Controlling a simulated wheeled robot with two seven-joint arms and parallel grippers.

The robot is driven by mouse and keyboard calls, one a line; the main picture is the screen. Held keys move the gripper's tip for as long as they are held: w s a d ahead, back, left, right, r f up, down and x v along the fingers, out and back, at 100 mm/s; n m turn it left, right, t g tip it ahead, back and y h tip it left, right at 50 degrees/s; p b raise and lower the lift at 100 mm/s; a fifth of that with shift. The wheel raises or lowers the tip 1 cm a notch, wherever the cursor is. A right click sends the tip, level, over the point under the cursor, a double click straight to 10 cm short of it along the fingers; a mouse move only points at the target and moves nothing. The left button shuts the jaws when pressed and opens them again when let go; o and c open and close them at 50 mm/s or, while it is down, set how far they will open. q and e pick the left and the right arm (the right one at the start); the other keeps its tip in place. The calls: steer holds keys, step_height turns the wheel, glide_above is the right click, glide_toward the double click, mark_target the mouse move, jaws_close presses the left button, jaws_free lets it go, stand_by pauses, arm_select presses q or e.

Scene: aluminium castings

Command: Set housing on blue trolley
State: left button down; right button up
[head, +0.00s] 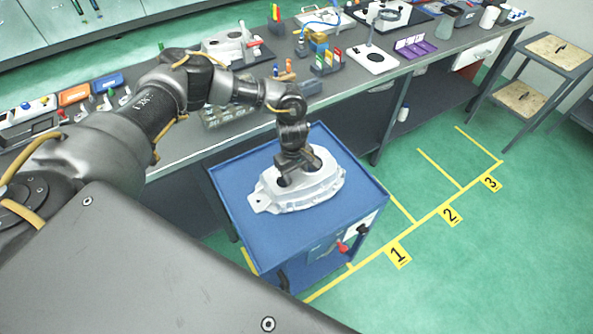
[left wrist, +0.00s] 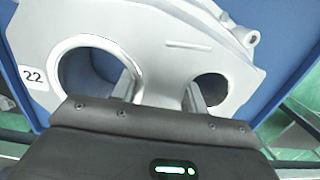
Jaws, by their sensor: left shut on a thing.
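The housing (head: 318,189) is a silvery cast part with large round openings. It is over the top of the blue trolley (head: 237,211) in the head view; I cannot tell whether it rests on it or hangs just above. My left gripper (head: 294,177) points down and is shut on the housing. In the left wrist view the housing (left wrist: 150,40) shows a label "22", and the fingers (left wrist: 160,92) reach into its two openings, gripping the web between them. The blue trolley (left wrist: 294,65) shows behind it. My right gripper is not in view.
A long grey workbench (head: 200,145) with instruments, bins and tools runs behind the trolley. Yellow floor lines with number plates 1 (head: 398,254), 2 (head: 449,214) and 3 (head: 490,182) lie to the right. The green floor there is clear. A wooden-topped stand (head: 557,50) is at far right.

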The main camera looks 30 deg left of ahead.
arm_select(q)
steer(key=shift+d, duration=0.1)
steer(key=c, duration=0.8)
jaws_free()
steer(key=shift+s, duration=0.1)
steer(key=shift+o, duration=0.2)
